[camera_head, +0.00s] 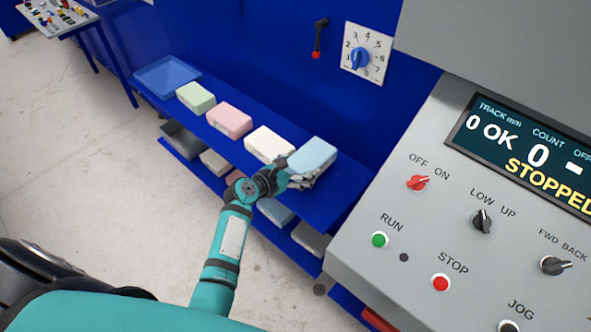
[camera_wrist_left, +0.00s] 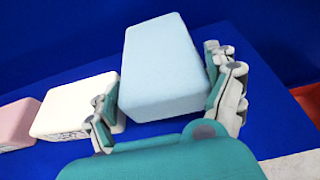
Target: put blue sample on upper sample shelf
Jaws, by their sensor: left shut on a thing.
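The blue sample (camera_head: 313,154) is a pale blue foam block at the right end of the row on the upper sample shelf (camera_head: 345,183). My left gripper (camera_head: 298,176) is shut on it. In the left wrist view the blue sample (camera_wrist_left: 165,68) sits between the two fingers of the left gripper (camera_wrist_left: 168,112), tilted in the picture. I cannot tell whether its underside touches the blue shelf surface (camera_wrist_left: 258,105). My right gripper is not in view.
A white block (camera_head: 268,143) stands close to the left of the gripper, with a pink block (camera_head: 229,119), a green block (camera_head: 196,97) and a blue tray (camera_head: 166,76) beyond. The lower shelf holds several blocks. A grey control panel (camera_head: 420,245) stands at the right.

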